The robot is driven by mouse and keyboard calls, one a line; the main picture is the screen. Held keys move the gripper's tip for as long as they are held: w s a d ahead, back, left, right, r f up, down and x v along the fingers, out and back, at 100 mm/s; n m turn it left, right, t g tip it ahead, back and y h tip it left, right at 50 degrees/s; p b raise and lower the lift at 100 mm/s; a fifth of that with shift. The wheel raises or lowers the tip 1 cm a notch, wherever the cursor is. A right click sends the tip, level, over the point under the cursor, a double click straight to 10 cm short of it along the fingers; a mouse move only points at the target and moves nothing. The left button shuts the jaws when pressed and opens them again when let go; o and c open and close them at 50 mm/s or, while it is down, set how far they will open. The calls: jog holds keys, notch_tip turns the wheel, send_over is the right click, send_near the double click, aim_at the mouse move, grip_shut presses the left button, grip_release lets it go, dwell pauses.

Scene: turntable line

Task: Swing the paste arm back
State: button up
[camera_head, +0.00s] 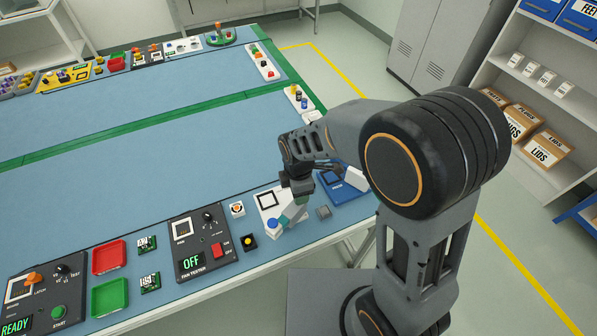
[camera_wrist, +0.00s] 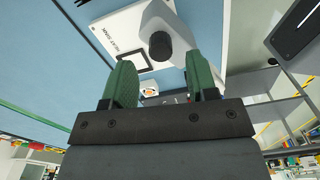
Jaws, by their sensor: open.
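The paste station is a white plate (camera_head: 264,201) with a black square outline, near the front edge of the bench. In the wrist view its plate (camera_wrist: 102,27) carries printed lettering and a dark-framed square. A pale grey swing arm (camera_wrist: 172,22) with a dark round knob (camera_wrist: 160,45) shows above the plate. My gripper (camera_wrist: 160,62) is open, its two green fingers on either side of the knob in that view. I cannot tell whether they touch it. In the head view my gripper (camera_head: 293,210) is over the right side of the station and hides part of it.
A blue tray or fixture (camera_head: 345,186) lies close on the right, partly behind my arm. Left are a yellow button (camera_head: 249,242) and the fan tester (camera_head: 203,242). The blue bench surface behind the station (camera_head: 170,165) is clear.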

notch_tip(320, 180, up, 10)
jog(key=shift+r, duration=0.25)
dwell(0.6)
jog(key=s+d+r+m+t, duration=0.2)
jog(key=s+d+m, duration=0.1)
jog(key=d+m, duration=0.5)
jog(key=s+d+r+m+t, duration=0.2)
jog(key=s+d+r+m, duration=0.1)
jog(key=d+m, duration=0.6)
jog(key=s+m, duration=0.1)
jog(key=m, duration=0.3)
jog(key=shift+d, duration=0.2)
jog(key=shift+c, duration=0.2)
